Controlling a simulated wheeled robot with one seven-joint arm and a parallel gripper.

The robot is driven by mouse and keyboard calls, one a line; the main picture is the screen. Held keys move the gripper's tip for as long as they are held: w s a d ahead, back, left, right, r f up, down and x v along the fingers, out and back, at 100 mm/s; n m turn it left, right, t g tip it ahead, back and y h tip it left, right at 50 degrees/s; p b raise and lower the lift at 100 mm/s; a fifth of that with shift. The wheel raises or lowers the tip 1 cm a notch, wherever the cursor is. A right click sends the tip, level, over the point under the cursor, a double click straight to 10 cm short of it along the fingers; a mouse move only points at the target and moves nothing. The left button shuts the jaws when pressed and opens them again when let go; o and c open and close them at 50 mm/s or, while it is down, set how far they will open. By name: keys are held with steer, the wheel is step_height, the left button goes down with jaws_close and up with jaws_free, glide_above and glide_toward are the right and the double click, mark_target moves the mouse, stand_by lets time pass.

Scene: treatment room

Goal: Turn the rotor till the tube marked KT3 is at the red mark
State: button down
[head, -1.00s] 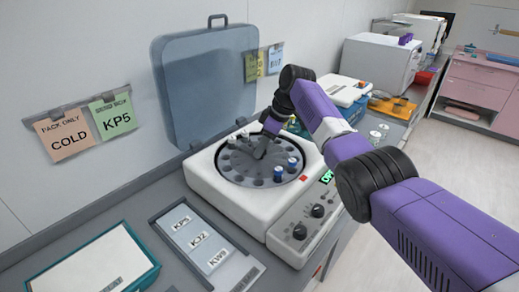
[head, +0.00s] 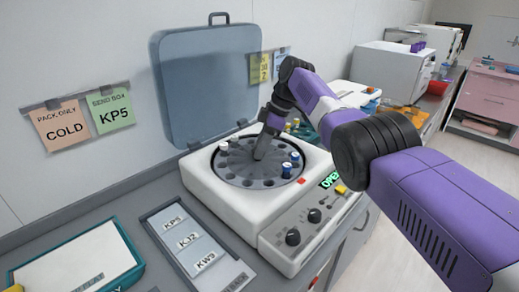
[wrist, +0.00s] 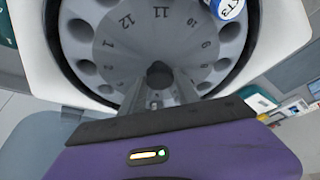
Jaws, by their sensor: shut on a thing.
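The centrifuge (head: 215,200) stands on the counter with its blue-grey lid (head: 205,85) up. Its round grey rotor (head: 235,172) has numbered holes, shown in the wrist view (wrist: 118,45). Two tubes with blue-and-white tops (head: 286,170) (head: 295,157) sit at the rotor's right side, near the red mark (head: 301,181) on the rim. A white-topped tube (head: 223,147) sits at the far left. In the wrist view, a tube top (wrist: 228,8) reads "T3", its first letter cut off. My gripper (head: 260,154) points down and is shut on the rotor's central hub (wrist: 158,73).
A tray of labelled cards (head: 190,240) and a teal-edged box (head: 75,265) lie left of the centrifuge. Wall cards hang behind. White machines (head: 392,70) and orange items (head: 397,115) stand further right.

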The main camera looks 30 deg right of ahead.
steer(key=shift+r, duration=0.1)
stand_by(0.4)
steer(key=c, duration=0.9)
jaws_free()
steer(key=v, duration=0.7)
steer(key=shift+d+r+b, duration=0.1)
steer(key=shift+r+b, duration=0.25)
steer(key=shift+b, duration=0.05)
